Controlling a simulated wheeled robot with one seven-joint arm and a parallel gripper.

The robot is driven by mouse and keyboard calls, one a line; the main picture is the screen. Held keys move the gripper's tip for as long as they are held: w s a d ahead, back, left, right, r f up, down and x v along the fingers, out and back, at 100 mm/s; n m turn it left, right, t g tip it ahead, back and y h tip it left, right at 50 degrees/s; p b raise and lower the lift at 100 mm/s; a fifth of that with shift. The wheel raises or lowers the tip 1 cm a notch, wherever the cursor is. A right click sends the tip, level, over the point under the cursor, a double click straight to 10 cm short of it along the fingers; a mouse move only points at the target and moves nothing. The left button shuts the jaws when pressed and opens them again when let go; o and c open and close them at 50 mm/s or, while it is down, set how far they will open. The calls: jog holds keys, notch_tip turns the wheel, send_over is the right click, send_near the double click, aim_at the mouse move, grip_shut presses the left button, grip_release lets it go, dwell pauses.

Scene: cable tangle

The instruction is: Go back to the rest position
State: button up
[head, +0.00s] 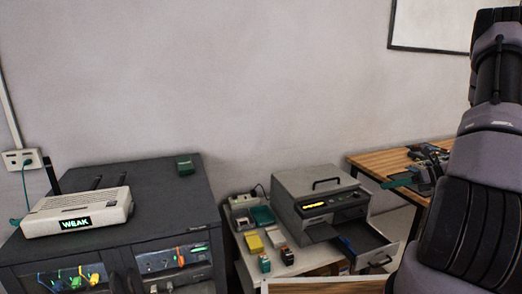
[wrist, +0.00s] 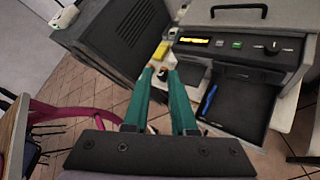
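My gripper (wrist: 160,72) shows in the wrist view as two teal fingers reaching forward from a dark bar. A gap shows between the fingertips and I see nothing held there. Beyond the tips lie the grey machine's table and small coloured items.
A grey machine (head: 318,190) with an open drawer (head: 362,240) stands on a white table. To its left, a dark cabinet (head: 150,180) carries a white router (head: 78,212) reading "WEAK". A wooden table (head: 385,160) with clutter stands at the back right.

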jog(key=s+a+r+n+g+h, duration=0.25)
jog(key=a+r+n, duration=0.35)
jog(key=r, duration=0.3)
jog(key=s+a+r+n+g+h, duration=0.1)
jog(key=s+a+r+n+h, duration=0.15)
jog(key=a+r+n, duration=0.5)
jog(key=s+a+r+n+t+h, duration=0.2)
jog(key=s+r+n, duration=0.4)
jog(key=s+r, duration=0.1)
jog(key=s+a+r+n+t+h, duration=0.2)
jog(key=s+a+r+n+t, duration=0.1)
jog(key=s+r+n, duration=0.3)
notch_tip(320, 180, up, 2)
jog(key=s, duration=0.2)
jog(key=shift+s+r+h, duration=0.25)
jog(key=shift+s+h, duration=0.05)
